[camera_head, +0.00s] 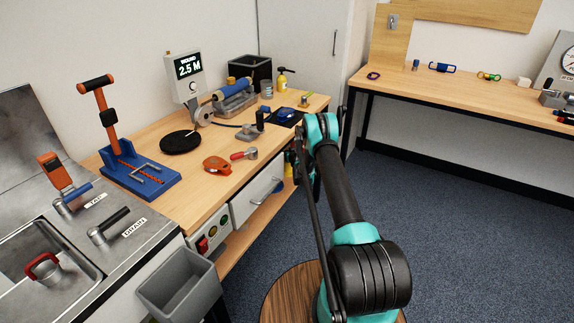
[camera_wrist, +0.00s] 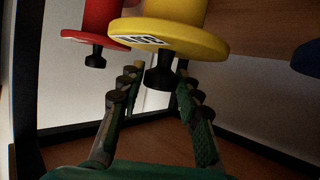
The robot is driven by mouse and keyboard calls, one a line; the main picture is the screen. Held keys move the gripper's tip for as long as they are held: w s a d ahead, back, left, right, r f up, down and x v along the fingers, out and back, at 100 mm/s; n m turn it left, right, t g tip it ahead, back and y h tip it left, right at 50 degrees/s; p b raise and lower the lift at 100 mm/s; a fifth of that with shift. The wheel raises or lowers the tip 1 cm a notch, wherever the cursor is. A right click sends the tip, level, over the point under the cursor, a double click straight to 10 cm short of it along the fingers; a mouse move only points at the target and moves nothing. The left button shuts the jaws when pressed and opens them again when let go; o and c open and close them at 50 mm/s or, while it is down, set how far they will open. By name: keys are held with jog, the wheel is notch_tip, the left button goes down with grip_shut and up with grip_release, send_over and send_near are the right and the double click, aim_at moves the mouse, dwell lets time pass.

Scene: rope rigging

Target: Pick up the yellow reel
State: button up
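The yellow reel (camera_wrist: 175,38) is at the top of the wrist view, close by, with a round flange, a white label and a black knob (camera_wrist: 160,76) on its near side. My gripper (camera_wrist: 157,88) is open, with one finger left and one right of the knob. I cannot tell whether the fingers touch it. In the head view my arm reaches beside the bench's front edge. A small yellow patch (camera_head: 288,168) shows there, probably the reel, and the gripper is mostly hidden.
A red reel (camera_wrist: 97,20) with a black knob is left of the yellow one. A blue piece (camera_wrist: 307,58) is at the right edge. In the head view the wooden bench (camera_head: 205,180) holds several tools, with a drawer (camera_head: 257,190) below. Open floor (camera_head: 450,220) lies right.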

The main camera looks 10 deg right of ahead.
grip_shut()
jog(key=shift+r, duration=0.1)
dwell(0.3)
